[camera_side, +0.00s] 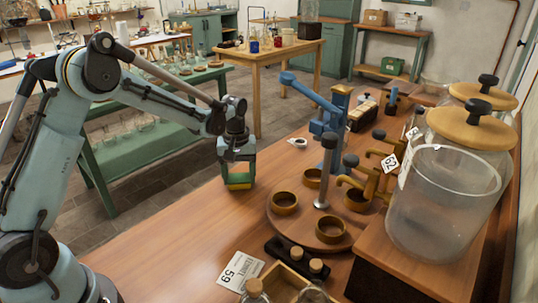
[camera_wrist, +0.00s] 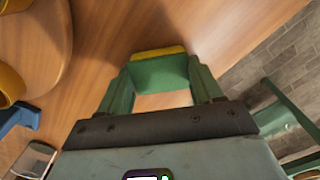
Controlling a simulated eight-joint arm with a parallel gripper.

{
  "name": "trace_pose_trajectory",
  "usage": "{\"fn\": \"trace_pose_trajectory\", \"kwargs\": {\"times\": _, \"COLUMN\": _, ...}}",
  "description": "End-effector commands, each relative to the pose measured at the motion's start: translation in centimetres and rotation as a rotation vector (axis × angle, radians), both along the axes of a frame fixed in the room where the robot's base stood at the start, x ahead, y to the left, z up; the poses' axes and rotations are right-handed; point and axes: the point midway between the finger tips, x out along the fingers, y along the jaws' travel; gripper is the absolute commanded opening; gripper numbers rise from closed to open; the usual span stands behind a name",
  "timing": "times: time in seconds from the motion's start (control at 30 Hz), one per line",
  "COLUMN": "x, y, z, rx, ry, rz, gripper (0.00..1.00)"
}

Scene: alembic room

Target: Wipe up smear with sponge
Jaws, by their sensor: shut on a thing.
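My gripper (camera_side: 239,169) is shut on a green and yellow sponge (camera_side: 240,181) at the left edge area of the wooden table. In the wrist view the sponge (camera_wrist: 160,71) sits between the two green fingers of my gripper (camera_wrist: 161,82), with its yellow layer on the far side. The sponge is low over the wood; I cannot tell whether it touches it. I cannot make out a smear in either view; one under the sponge or gripper would be hidden.
A round wooden stand (camera_side: 280,222) with brass cups and a blue-grey post is right of my gripper. Large glass jars (camera_side: 432,215) stand at the right. Bare wood (camera_side: 180,240) lies in front of my gripper.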

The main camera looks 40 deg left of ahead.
Motion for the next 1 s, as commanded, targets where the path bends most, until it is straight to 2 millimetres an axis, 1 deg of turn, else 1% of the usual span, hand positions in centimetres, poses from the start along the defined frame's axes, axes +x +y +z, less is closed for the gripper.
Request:
{"fn": "trace_pose_trajectory", "kwargs": {"times": 0.13, "x": 1.4, "y": 0.4, "z": -0.1, "rx": 0.001, "ry": -0.002, "rz": 0.001, "gripper": 0.32}}
{"fn": "trace_pose_trajectory", "kwargs": {"times": 0.17, "x": 1.3, "y": 0.4, "z": 0.0, "rx": 0.001, "ry": -0.002, "rz": 0.001, "gripper": 0.32}}
{"fn": "trace_pose_trajectory", "kwargs": {"times": 0.2, "x": 0.7, "y": 0.4, "z": 0.0, "rx": 0.001, "ry": -0.002, "rz": 0.002, "gripper": 0.32}}
{"fn": "trace_pose_trajectory", "kwargs": {"times": 0.63, "x": -3.3, "y": 0.4, "z": 0.0, "rx": 0.001, "ry": -0.001, "rz": 0.001, "gripper": 0.32}}
{"fn": "trace_pose_trajectory", "kwargs": {"times": 0.7, "x": -2.4, "y": 0.4, "z": -0.1, "rx": 0.001, "ry": -0.001, "rz": 0.000, "gripper": 0.32}}
{"fn": "trace_pose_trajectory", "kwargs": {"times": 1.0, "x": 0.4, "y": 0.4, "z": 0.0, "rx": 0.001, "ry": -0.002, "rz": 0.000, "gripper": 0.32}}
